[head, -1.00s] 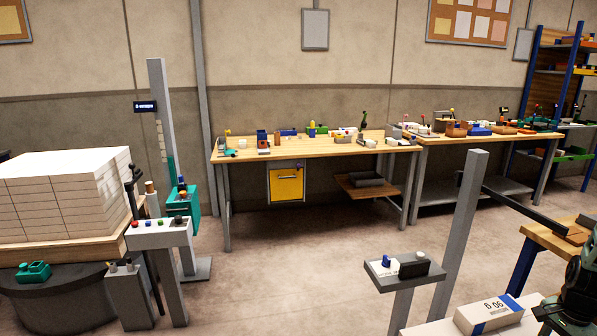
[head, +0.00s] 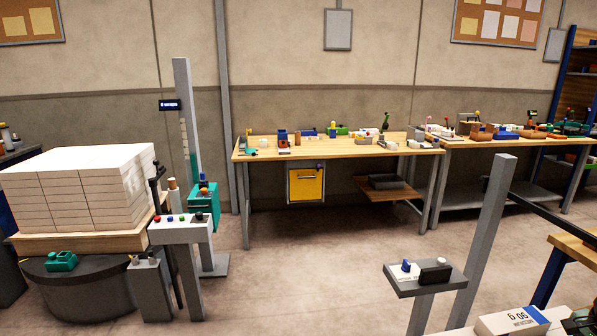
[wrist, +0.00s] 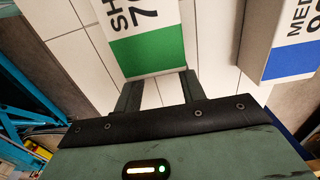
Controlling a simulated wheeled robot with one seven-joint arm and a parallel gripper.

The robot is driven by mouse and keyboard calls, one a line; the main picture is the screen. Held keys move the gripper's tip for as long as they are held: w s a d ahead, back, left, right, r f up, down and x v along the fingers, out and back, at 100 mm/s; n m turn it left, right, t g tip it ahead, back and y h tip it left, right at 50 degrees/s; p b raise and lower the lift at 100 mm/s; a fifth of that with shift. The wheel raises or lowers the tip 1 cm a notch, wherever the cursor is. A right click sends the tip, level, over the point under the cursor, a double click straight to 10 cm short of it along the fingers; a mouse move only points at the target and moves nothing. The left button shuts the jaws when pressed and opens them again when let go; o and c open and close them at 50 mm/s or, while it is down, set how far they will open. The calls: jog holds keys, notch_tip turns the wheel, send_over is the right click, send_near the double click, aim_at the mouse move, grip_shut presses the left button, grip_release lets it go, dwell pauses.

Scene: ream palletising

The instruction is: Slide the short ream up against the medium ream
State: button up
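The short ream (wrist: 143,25) shows at the top centre of the wrist view, white with a green band and a partly cut-off label. The medium ream (wrist: 287,40), white with a blue band, lies to its right, with a gap between them. The medium ream also shows in the head view (head: 515,321), at the bottom right, marked "90 g". My gripper (wrist: 160,80) has its two fingers apart, with pale surface visible between them. The fingertips are at the green-banded end of the short ream; I cannot tell whether they touch it.
Both reams lie over a white surface with dark seam lines (wrist: 85,60). In the head view, a grey post (head: 487,230) and a small control shelf (head: 425,283) stand near the medium ream. A tall white stack (head: 80,190) is at left. Open floor (head: 300,280) lies between.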

jog(key=shift+r+p, duration=1)
jog(key=shift+r, duration=0.5)
jog(key=d+r+p, duration=0.1)
jog(key=r, duration=0.1)
jog(key=d+r+p, duration=0.1)
jog(key=shift+r, duration=0.4)
